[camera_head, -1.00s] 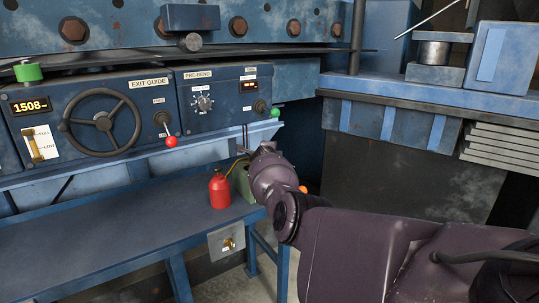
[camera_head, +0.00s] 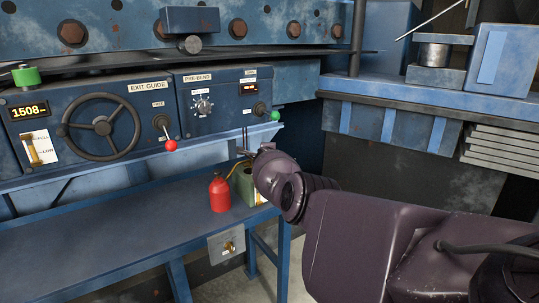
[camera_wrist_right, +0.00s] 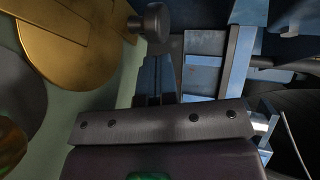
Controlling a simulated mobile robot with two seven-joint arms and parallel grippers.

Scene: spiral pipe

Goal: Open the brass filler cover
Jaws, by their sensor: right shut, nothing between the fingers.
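The brass filler cover (camera_wrist_right: 75,40) is a round gold disc at the upper left of the right wrist view, on a pale green surface. A brass strip lies across it, and a grey knob (camera_wrist_right: 152,22) stands at its right edge. I cannot tell whether the cover is raised. My right gripper (camera_wrist_right: 158,68) is shut and empty, with its dark fingers to the right of the disc and below the knob. In the head view, the green box (camera_head: 243,186) is partly hidden behind my right arm, and the cover cannot be made out. My left gripper is not in view.
A red oil can (camera_head: 219,193) with a thin spout stands on the blue bench (camera_head: 110,240), just left of the green box. The control panel (camera_head: 110,120) with its handwheel and red-knobbed lever is above. The bench's left part is clear.

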